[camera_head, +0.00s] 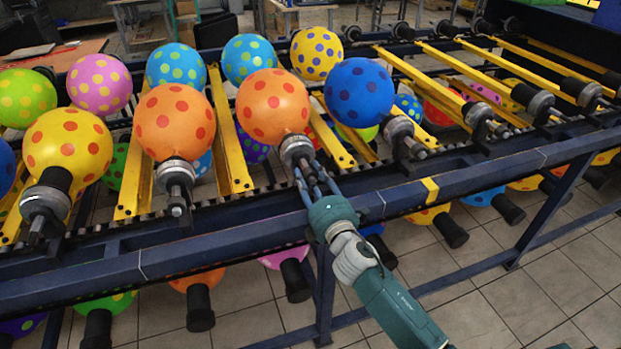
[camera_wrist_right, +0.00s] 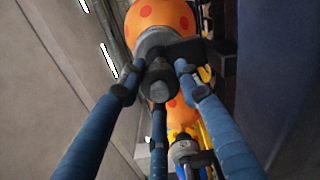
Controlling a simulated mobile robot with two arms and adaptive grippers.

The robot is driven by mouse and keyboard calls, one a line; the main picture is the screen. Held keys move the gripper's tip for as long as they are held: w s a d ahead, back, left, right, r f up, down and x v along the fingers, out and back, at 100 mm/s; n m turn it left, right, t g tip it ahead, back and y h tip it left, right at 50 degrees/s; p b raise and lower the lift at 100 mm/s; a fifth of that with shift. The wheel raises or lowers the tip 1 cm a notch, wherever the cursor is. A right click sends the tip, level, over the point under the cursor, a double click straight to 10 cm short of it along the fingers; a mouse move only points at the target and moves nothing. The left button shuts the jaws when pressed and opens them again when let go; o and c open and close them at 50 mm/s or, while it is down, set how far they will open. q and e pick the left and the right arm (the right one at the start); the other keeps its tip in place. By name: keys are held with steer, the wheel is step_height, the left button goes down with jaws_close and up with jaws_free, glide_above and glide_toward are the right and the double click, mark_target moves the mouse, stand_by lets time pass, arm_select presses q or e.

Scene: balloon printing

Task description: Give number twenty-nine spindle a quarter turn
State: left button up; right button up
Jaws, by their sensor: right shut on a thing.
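My right gripper (camera_head: 314,184) reaches up from the lower right to the front rail of the rack. Its fingers are shut on the metal spindle (camera_head: 296,149) that bears an orange balloon with red dots (camera_head: 273,106). In the right wrist view, the blue fingers of this gripper (camera_wrist_right: 157,82) close around the dark end of the spindle (camera_wrist_right: 158,45), with the orange balloon (camera_wrist_right: 165,15) beyond it. I cannot read any number on the spindle. My left gripper is not in view.
A similar orange balloon (camera_head: 174,122) sits on the spindle to the left, and a blue balloon (camera_head: 359,92) is to the right. Bare spindles (camera_head: 477,113) follow further right. The blue front rail (camera_head: 225,241) runs below the gripper, with more balloons hanging underneath.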

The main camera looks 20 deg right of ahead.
steer(key=shift+f+m, duration=0.1)
steer(key=shift+m, duration=0.2)
steer(key=o, duration=1.2)
steer(key=shift+s, duration=0.15)
steer(key=s, duration=1.1)
steer(key=shift+s+d, duration=0.2)
steer(key=shift+s, duration=0.2)
